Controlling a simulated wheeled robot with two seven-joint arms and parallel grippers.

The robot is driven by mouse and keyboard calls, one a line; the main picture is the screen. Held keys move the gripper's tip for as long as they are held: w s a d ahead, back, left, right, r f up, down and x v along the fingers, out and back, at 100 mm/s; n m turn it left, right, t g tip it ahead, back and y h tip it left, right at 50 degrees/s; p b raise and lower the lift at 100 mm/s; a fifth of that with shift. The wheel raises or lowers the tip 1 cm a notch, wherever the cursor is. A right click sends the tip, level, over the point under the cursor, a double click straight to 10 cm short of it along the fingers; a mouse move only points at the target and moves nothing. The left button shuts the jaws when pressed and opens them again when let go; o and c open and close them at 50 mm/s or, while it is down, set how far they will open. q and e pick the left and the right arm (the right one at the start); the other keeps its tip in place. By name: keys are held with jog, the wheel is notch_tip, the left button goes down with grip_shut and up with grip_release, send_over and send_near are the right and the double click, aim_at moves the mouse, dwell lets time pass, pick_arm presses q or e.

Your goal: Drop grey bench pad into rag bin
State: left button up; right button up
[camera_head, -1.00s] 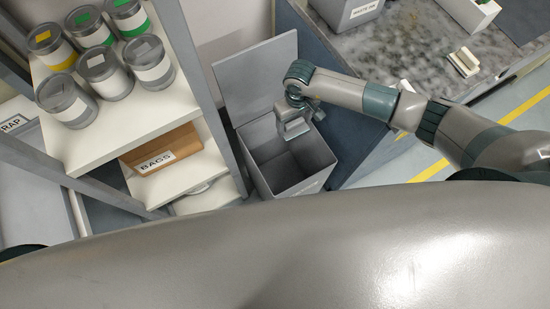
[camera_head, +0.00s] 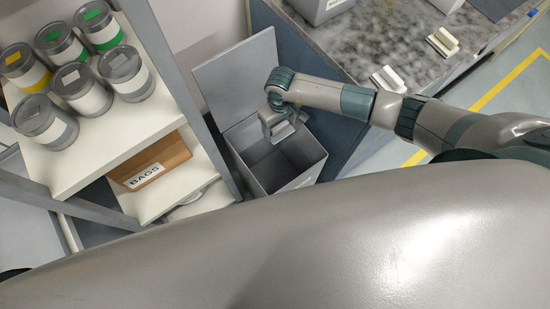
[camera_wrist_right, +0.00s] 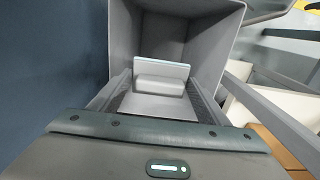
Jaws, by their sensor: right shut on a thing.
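The grey rag bin (camera_head: 304,177) stands on the floor with its lid (camera_head: 240,80) raised at the back. It looks empty inside. My right gripper (camera_head: 284,132) is over the bin's opening, pointing down. In the right wrist view my right gripper (camera_wrist_right: 160,88) is shut on the grey bench pad (camera_wrist_right: 160,72), a small block with a flat plate. The pad hangs between the fingers, with the bin's inner walls (camera_wrist_right: 208,45) around and below it. In the head view the pad is hard to tell from the gripper. My left gripper is not in view.
A shelf (camera_head: 120,140) with several cans (camera_head: 85,90) and a BAGS box (camera_head: 150,165) stands left of the bin. A marble-topped bench (camera_head: 370,45) is at the right, carrying a grey bin (camera_head: 320,8) and white-based blocks (camera_head: 388,79).

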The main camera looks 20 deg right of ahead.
jog(key=shift+f+b, duration=0.7)
jog(key=shift+f, duration=1.1)
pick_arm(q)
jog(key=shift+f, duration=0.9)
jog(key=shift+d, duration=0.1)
pick_arm(e)
jog(key=o, duration=1.1)
jog(key=shift+r, duration=0.1)
notch_tip(320, 180, up, 9)
jog(key=shift+w+r+b, duration=0.1)
jog(key=shift+w+b, duration=0.05)
jog(key=shift+b, duration=0.95)
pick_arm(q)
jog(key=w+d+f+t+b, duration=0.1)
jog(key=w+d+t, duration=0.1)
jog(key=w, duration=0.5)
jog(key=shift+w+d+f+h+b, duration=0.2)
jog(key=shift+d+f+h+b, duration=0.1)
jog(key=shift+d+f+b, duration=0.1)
pick_arm(e)
notch_tip(320, 180, up, 8)
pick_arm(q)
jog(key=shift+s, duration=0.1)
pick_arm(e)
jog(key=shift+s, duration=0.2)
